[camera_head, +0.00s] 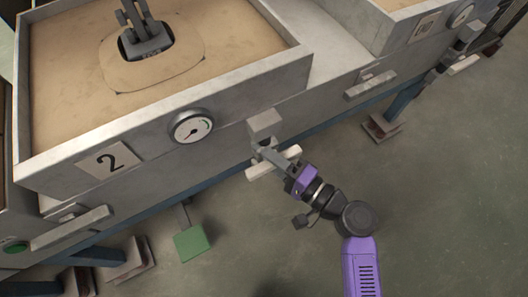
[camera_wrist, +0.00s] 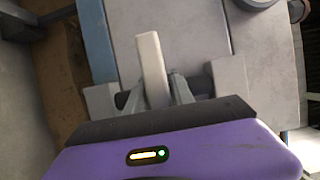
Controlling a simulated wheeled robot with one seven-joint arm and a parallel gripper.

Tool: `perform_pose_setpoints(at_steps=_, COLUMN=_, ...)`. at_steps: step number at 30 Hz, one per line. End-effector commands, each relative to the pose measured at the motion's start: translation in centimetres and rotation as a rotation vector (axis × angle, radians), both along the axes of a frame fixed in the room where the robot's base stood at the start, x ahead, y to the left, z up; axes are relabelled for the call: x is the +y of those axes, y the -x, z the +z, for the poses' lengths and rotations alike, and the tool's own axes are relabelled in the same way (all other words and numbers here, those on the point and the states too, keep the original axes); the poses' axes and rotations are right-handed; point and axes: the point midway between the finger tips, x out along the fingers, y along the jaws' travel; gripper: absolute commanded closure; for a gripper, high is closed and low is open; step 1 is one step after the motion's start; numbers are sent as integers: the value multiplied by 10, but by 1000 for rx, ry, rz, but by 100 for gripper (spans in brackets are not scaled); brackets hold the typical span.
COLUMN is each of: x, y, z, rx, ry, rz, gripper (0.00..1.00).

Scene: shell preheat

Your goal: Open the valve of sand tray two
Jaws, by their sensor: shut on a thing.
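Sand tray two (camera_head: 205,95) is a grey metal box of sand with a "2" plate (camera_head: 110,160) on its front. A grey valve block (camera_head: 265,124) sticks out of its front face, right of the round gauge. The valve's cream handle bar (camera_head: 288,154) lies roughly parallel to the tray front, below that block. My gripper (camera_head: 264,156) is shut on this handle. In the wrist view the cream handle (camera_wrist: 151,55) stands between my two grey fingers (camera_wrist: 154,88). The fingers hide part of it.
The round gauge (camera_head: 191,126) sits left of the valve. A green pedal-like plate (camera_head: 192,245) is low in front of the tray. A second tray (camera_head: 400,28) at upper right has a similar cream handle (camera_head: 463,65). The floor to the right is clear.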

Motion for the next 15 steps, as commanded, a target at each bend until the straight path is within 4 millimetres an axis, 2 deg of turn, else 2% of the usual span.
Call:
perform_pose_setpoints(at_steps=8, x=-1, y=0, z=-1, rx=-30, ry=47, rz=-2, gripper=100)
perform_pose_setpoints(at_steps=15, x=-2, y=0, z=-2, rx=-116, ry=176, rz=-2, gripper=100)
